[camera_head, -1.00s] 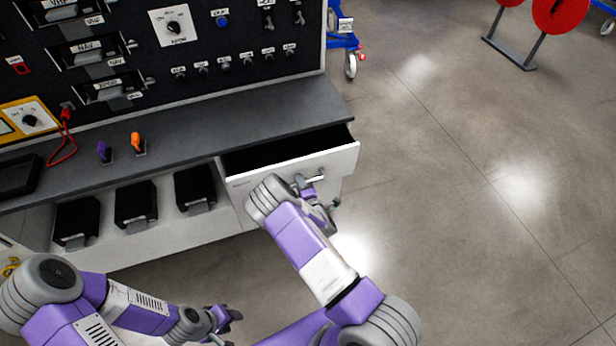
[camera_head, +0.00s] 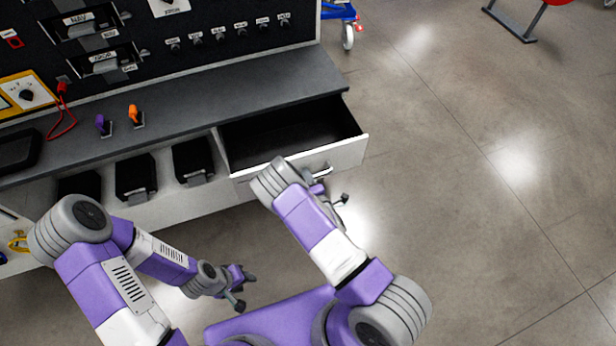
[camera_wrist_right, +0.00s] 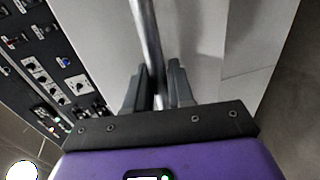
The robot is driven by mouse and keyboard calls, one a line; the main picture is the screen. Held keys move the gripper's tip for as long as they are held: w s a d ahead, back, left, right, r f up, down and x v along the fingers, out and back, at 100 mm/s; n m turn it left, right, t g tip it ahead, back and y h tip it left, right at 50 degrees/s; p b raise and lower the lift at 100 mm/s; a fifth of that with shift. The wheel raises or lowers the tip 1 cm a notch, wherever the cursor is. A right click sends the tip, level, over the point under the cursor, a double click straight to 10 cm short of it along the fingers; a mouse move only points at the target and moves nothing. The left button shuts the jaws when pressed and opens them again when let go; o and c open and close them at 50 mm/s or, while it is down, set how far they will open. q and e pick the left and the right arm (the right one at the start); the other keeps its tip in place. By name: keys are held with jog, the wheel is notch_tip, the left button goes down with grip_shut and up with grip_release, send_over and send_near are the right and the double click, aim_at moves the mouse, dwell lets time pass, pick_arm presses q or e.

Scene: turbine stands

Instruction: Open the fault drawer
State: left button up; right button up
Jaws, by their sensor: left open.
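The drawer (camera_head: 348,153) under the right end of the bench is pulled well out, and its dark, empty-looking inside shows from above. Its white front carries a metal bar handle, seen close up in the right wrist view (camera_wrist_right: 146,38). My right gripper (camera_wrist_right: 157,80) has its two fingers on either side of this bar and is shut on it. In the head view my right wrist hides part of the handle and drawer front. My left gripper (camera_head: 243,288) is open and empty, low in front of the bench and away from the drawer.
The grey bench top (camera_head: 235,93) holds a purple switch (camera_head: 101,125) and an orange switch (camera_head: 134,116). Several black bins (camera_head: 136,178) sit in the open shelf left of the drawer. A blue wheeled frame (camera_head: 340,14) stands behind.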

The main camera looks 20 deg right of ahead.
jog(key=shift+o, duration=1.3)
jog(key=s+r+p, duration=0.1)
jog(key=s, duration=0.6)
jog(key=shift+s+r+p, duration=0.2)
jog(key=shift+s+p, duration=0.05)
jog(key=shift+p, duration=0.15)
